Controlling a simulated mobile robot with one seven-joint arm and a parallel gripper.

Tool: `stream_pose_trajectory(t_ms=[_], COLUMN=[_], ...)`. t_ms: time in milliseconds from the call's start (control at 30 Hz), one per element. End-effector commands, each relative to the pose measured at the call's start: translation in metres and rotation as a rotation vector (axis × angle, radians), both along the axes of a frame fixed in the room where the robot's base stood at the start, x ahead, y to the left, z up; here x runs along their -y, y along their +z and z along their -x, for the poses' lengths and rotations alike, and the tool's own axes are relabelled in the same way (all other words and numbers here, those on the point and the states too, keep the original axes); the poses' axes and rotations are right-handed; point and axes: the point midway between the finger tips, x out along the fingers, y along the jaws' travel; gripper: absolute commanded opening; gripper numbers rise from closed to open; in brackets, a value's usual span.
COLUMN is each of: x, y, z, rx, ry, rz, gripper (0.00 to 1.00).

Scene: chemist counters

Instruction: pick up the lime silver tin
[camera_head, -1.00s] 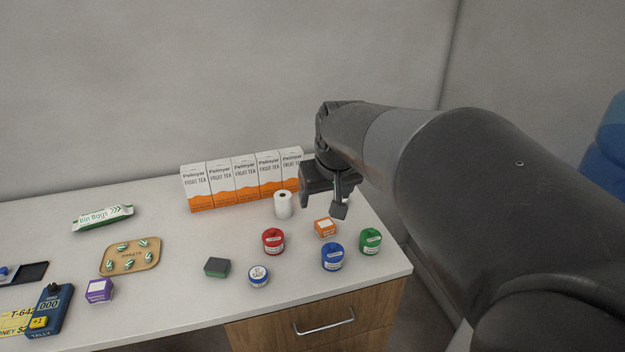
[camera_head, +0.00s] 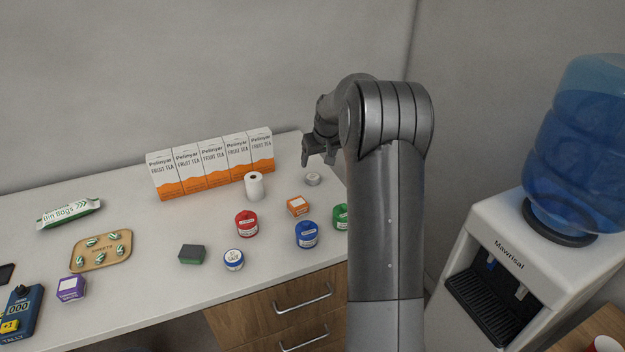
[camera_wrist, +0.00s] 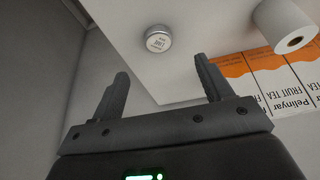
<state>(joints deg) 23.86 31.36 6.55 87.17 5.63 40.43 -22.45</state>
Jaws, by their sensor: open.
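The silver tin (camera_head: 312,179) is small, round and low. It stands on the counter near its right end, right of the white paper roll. In the wrist view the tin (camera_wrist: 158,38) shows its pale labelled lid; the label is too small to read surely. My gripper (camera_head: 320,160) is above the counter's back right, just behind the tin in the head view. In the wrist view my gripper (camera_wrist: 163,82) has its two fingers wide apart with nothing between them. The tin lies beyond the fingertips, apart from them.
A paper roll (camera_head: 254,186) and a row of tea boxes (camera_head: 212,165) stand left of the tin. An orange box (camera_head: 298,206), blue pot (camera_head: 307,234), red pot (camera_head: 246,223) and partly hidden green pot (camera_head: 341,216) stand in front. A water cooler (camera_head: 505,255) is at right.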

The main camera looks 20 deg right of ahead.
Motion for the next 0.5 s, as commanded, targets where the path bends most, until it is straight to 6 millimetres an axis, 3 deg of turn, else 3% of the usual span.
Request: stream_pose_trajectory(t_ms=[500], x=[0.002], y=[-0.055], z=[-0.025], rx=[0.000], ry=[0.000], rz=[-0.001], gripper=[0.72])
